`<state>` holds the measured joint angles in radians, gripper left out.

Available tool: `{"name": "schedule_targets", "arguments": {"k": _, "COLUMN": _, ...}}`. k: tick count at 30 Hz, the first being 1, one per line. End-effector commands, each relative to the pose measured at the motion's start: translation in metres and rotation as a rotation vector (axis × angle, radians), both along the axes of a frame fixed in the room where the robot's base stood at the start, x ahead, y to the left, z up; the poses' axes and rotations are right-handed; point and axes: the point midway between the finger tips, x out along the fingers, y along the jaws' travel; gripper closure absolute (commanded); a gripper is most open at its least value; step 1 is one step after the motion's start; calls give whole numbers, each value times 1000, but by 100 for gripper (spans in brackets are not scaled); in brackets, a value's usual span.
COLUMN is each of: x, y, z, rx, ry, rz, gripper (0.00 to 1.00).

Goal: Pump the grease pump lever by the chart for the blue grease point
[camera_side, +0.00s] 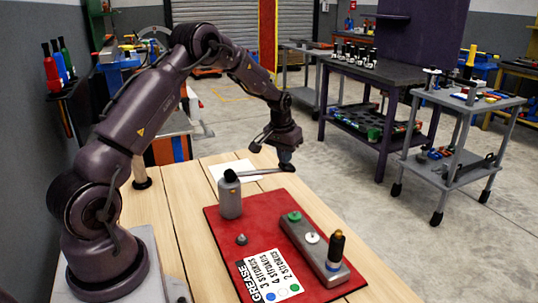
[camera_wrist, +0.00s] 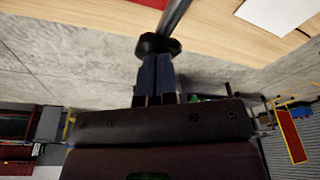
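The grease pump (camera_side: 230,200) is a grey cylinder with a black top, upright on the red mat. Its lever (camera_side: 262,171) reaches right from the top, roughly level, to a dark end under my gripper (camera_side: 286,160). In the wrist view, my gripper's fingers (camera_wrist: 157,72) are close together at the lever's black knob (camera_wrist: 158,45) and appear shut on it. The chart (camera_side: 268,277) lists stroke counts; the blue dot seems to line up with "3 strokes". On the grey block (camera_side: 311,250), a dark, orange-tipped fitting (camera_side: 336,246) stands over a blue ring at the near end.
The block also bears a green cap (camera_side: 295,216) and a white cap (camera_side: 312,238). A small grey cone (camera_side: 241,239) stands on the red mat (camera_side: 268,211). White paper (camera_side: 228,167) lies behind the pump. The wooden table right of the mat is clear.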

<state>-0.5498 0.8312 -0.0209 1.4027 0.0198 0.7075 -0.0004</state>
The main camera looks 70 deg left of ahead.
Motion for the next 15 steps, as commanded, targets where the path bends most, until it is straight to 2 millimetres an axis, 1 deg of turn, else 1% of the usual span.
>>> {"name": "schedule_targets", "arguments": {"k": 1, "x": -2, "y": -1, "z": -6, "rx": -4, "ry": 9, "rz": 0, "gripper": 100}}
{"name": "schedule_targets", "arguments": {"k": 2, "x": -2, "y": -1, "z": -8, "rx": -4, "ry": 9, "rz": 0, "gripper": 100}}
{"name": "schedule_targets", "arguments": {"k": 8, "x": -2, "y": -1, "z": -7, "rx": -3, "ry": 7, "rz": 0, "gripper": 100}}
{"name": "schedule_targets", "arguments": {"k": 11, "x": -1, "y": 0, "z": 0, "rx": -2, "ry": 6, "rz": 0, "gripper": 100}}
{"name": "schedule_targets", "arguments": {"k": 15, "x": -1, "y": 0, "z": 14, "rx": -2, "ry": 5, "rz": 0, "gripper": 100}}
